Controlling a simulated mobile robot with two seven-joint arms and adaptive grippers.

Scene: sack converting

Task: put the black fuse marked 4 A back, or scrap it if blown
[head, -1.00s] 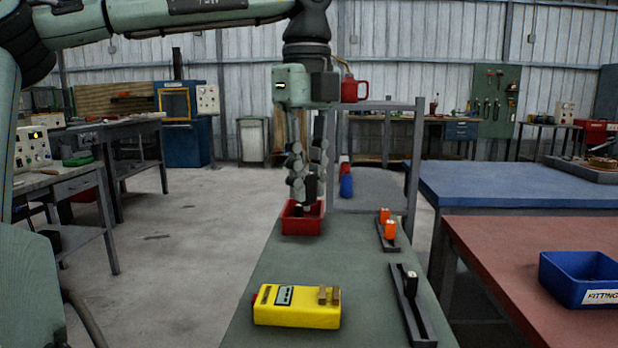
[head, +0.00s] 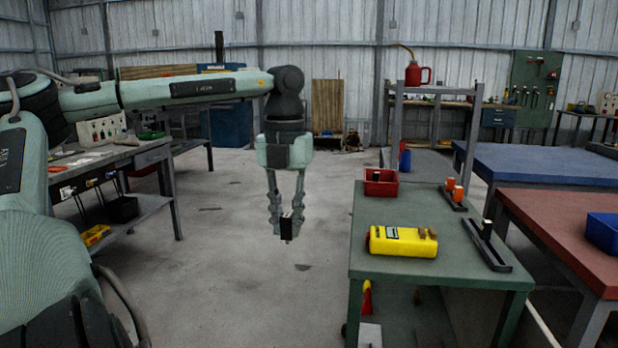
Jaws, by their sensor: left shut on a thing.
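My left gripper (head: 287,212) hangs pointing down over open floor, left of the green bench (head: 357,225). It is shut on a black fuse (head: 286,228), which sticks out below the fingertips; no marking or window can be read on it. A yellow tester (head: 402,242) with a small display and two brass-coloured contacts lies at the bench's front. A dark fuse rail (head: 490,248) to its right holds one black piece with a pale top. Behind it, another rail (head: 452,201) holds orange fuses. A red bin (head: 381,187) stands at the bench's far left corner. My right gripper is out of view.
A blue bench (head: 545,160) and a reddish bench (head: 560,225) with a blue bin (head: 604,232) stand to the right. A grey worktable (head: 150,157) stands at left. A red and yellow object (head: 366,298) is below the green bench. The floor around my gripper is clear.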

